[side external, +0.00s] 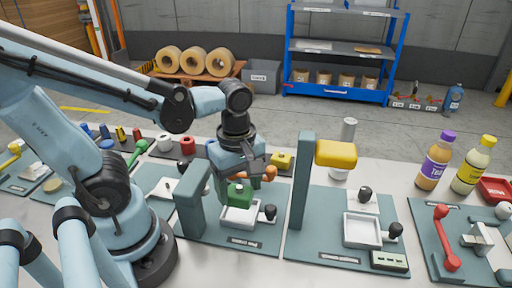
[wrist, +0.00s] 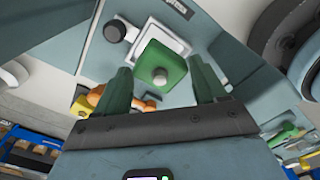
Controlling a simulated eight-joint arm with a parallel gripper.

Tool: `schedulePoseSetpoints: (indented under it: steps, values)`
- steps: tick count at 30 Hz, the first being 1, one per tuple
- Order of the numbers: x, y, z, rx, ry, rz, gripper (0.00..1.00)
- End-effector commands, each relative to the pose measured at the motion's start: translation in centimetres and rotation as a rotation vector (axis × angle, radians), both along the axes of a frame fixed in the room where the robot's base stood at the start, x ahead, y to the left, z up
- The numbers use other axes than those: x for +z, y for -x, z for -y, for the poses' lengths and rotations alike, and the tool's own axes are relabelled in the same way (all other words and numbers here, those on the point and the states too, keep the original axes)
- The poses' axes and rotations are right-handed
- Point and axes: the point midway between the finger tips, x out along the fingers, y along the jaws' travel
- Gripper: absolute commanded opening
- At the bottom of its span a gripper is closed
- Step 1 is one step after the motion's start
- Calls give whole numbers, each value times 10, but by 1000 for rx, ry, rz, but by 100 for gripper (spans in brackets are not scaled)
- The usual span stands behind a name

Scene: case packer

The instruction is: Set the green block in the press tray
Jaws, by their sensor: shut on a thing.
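In the wrist view the green block (wrist: 159,72) shows between the two dark green fingers of my gripper (wrist: 162,84). It covers part of the white tray (wrist: 183,45), whose far rim and corners show beyond it.
A teal post (side external: 190,208) stands left of the tray and a black knob (side external: 270,211) to its right. An orange part (side external: 268,174) is close behind. A second station has a tall post (side external: 302,180), a yellow head (side external: 336,153) and another white tray (side external: 361,231). Bottles (side external: 435,160) stand right.

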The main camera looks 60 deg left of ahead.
Motion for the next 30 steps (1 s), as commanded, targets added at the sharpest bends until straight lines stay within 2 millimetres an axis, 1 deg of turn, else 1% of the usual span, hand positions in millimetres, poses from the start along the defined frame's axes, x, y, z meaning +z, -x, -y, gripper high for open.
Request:
schedulePoseSetpoints:
  steps: [3,8,15,18,23,30]
  values:
    - [-4,-4,-6,1,0,0,33]
    - [-10,-5,-7,-1,0,0,33]
    - [-34,-5,-6,-1,0,0,33]
    - [-40,-5,-6,-1,0,0,33]
    - [-45,-4,-6,-1,0,0,33]
    - [-45,-4,-6,-1,0,0,33]
